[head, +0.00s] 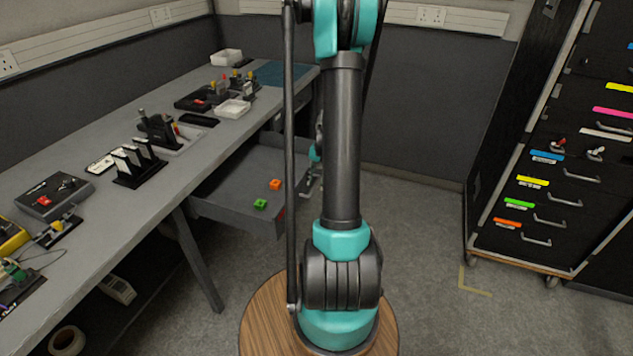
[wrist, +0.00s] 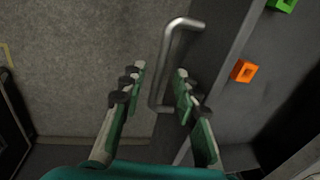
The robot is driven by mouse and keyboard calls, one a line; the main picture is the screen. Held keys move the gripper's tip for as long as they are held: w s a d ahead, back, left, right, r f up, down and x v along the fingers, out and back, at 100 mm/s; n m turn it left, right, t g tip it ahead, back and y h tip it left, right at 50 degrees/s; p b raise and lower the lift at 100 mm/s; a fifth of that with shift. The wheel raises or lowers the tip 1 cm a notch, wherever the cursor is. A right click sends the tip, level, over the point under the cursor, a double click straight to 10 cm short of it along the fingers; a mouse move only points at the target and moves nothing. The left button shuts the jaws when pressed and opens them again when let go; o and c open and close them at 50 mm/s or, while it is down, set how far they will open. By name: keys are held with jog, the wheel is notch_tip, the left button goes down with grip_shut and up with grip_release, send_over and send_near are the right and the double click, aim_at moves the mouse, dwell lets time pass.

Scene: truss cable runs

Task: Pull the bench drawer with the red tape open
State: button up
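The grey bench drawer (head: 232,211) stands pulled out from under the bench in the head view. It holds a small orange block (head: 275,185) and a green block (head: 260,204). The wrist view shows its front edge (wrist: 226,62) and its silver bar handle (wrist: 164,65). My gripper (wrist: 159,69) is open, with one finger each side of the handle in that picture. Gaps show between the handle and both fingers; depth is hard to judge. In the head view my gripper is mostly hidden behind my arm.
The bench top (head: 100,215) carries several trays, boxes and small fixtures. A black drawer cabinet (head: 570,185) with coloured labels stands on the right. Grey floor (head: 420,235) is clear between my arm and the cabinet. A bench leg (head: 198,262) stands left of the drawer.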

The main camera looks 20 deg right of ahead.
notch_tip(320, 180, up, 12)
jog(key=s+d, duration=0.1)
jog(key=shift+s+d+f, duration=0.15)
jog(key=shift+s+d, duration=0.1)
jog(key=shift+d, duration=0.05)
dwell(0.5)
